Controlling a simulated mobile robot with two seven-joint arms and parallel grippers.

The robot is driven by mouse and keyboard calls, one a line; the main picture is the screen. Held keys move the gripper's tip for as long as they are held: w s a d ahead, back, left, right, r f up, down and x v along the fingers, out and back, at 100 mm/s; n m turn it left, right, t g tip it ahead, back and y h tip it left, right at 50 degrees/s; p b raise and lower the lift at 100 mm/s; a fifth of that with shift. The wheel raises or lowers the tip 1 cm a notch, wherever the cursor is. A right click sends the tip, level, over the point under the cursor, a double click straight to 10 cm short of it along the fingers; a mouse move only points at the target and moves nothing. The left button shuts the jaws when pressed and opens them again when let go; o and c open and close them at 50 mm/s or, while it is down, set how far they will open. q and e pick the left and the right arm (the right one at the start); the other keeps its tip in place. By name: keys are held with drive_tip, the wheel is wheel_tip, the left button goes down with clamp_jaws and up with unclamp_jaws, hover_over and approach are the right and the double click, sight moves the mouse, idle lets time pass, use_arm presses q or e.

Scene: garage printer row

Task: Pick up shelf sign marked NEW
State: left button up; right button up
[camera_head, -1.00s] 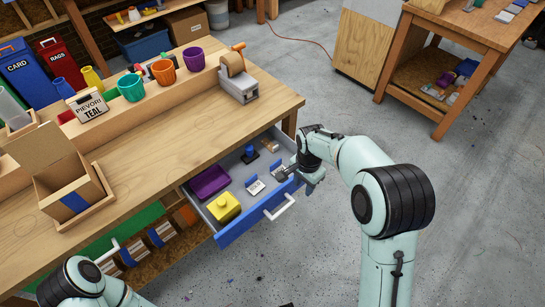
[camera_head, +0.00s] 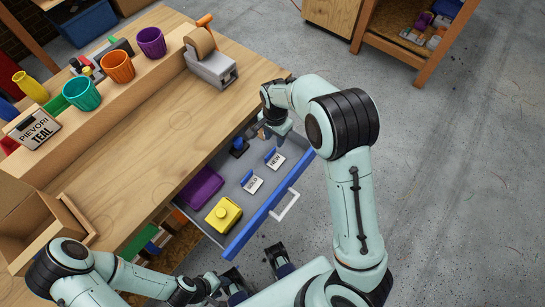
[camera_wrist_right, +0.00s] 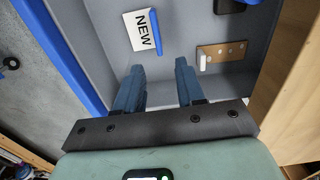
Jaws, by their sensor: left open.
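The shelf sign marked NEW (camera_head: 275,161) is a small white card with a blue edge, lying in the open blue drawer. It also shows in the right wrist view (camera_wrist_right: 143,32), beyond the left-hand fingertip and apart from it. My right gripper (camera_wrist_right: 160,66) is open and empty, pointing into the drawer. In the head view my right gripper (camera_head: 275,130) hangs over the drawer's far end, just beyond the sign. My left gripper (camera_head: 255,270) is open near the bottom, in front of the drawer, with nothing visible between its fingers.
The drawer (camera_head: 262,218) also holds a similar sign reading SOLD (camera_head: 252,184), a yellow block (camera_head: 223,215), a purple tray (camera_head: 201,188) and a blue-topped item (camera_head: 239,147). A wooden strip (camera_wrist_right: 222,52) lies right of the NEW sign. The workbench top (camera_head: 150,135) is largely clear.

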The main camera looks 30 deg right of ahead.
sight(274, 148)
drive_tip(key=shift+f, duration=0.95)
wheel_tip(274, 148, down, 4)
drive_tip(key=shift+s+a+f, duration=0.1)
drive_tip(key=shift+s+a, duration=0.05)
drive_tip(key=shift+f+b, duration=0.3)
drive_tip(key=shift+f, duration=0.25)
clamp_jaws()
